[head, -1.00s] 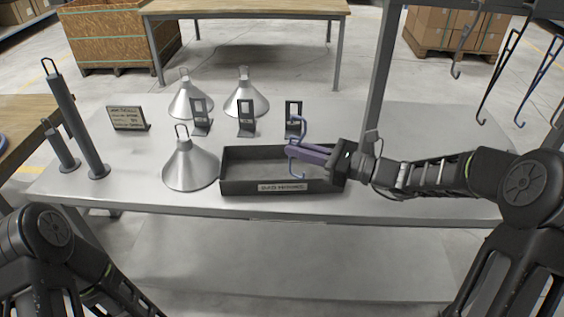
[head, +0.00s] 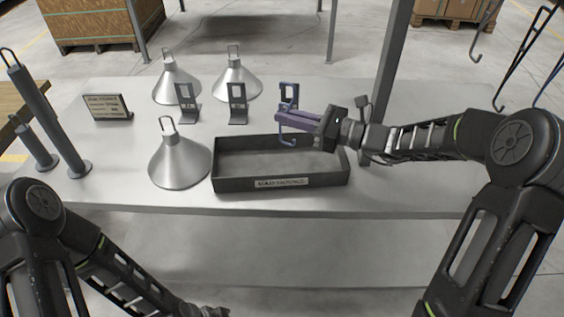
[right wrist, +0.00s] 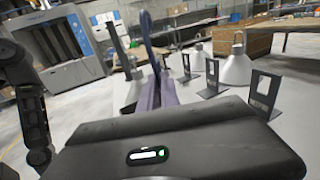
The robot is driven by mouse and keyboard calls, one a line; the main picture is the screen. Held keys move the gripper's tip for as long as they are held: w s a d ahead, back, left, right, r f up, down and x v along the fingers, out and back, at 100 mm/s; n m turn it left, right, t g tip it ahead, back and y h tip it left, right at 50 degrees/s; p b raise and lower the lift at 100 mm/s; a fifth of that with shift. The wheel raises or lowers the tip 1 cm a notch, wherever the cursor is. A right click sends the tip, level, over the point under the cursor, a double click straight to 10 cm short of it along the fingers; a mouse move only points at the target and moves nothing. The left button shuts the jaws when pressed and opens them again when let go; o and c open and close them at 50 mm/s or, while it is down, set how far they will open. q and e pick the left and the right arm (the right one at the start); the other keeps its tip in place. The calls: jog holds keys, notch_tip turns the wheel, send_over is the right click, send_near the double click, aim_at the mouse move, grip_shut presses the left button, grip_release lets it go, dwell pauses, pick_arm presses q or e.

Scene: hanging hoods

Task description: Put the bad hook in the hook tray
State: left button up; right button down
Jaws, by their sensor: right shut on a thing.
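The hook tray (head: 226,187) is a dark open box at the front middle of the table, with a label reading "BAD HOOKS" on its front wall. My right gripper (head: 285,119) has purple fingers and is shut on a blue-purple hook. The lower bend of the hook (head: 287,146) shows below the fingers, in line with the tray's back wall. Its upper part is largely hidden by the fingers or blends with the bracket behind. In the right wrist view the hook (right wrist: 148,38) stands up between the fingers. The left arm shows at lower left; its fingertips are not seen.
A metal cone hood (head: 179,163) stands just left of the tray, and two more stand at the back. Several dark slotted brackets (head: 238,103) stand behind the tray. A small sign (head: 107,106) and grey posts (head: 62,125) are on the left. Other hooks (head: 526,58) hang at upper right.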

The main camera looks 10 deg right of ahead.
pick_arm(q)
notch_tip(320, 180, down, 4)
jog(key=b, duration=0.3)
jog(key=shift+f+b, duration=0.1)
jog(key=shift+b, duration=0.3)
pick_arm(e)
notch_tip(320, 180, down, 5)
jog(key=shift+f, duration=0.15)
jog(key=c, duration=1.5)
grip_release()
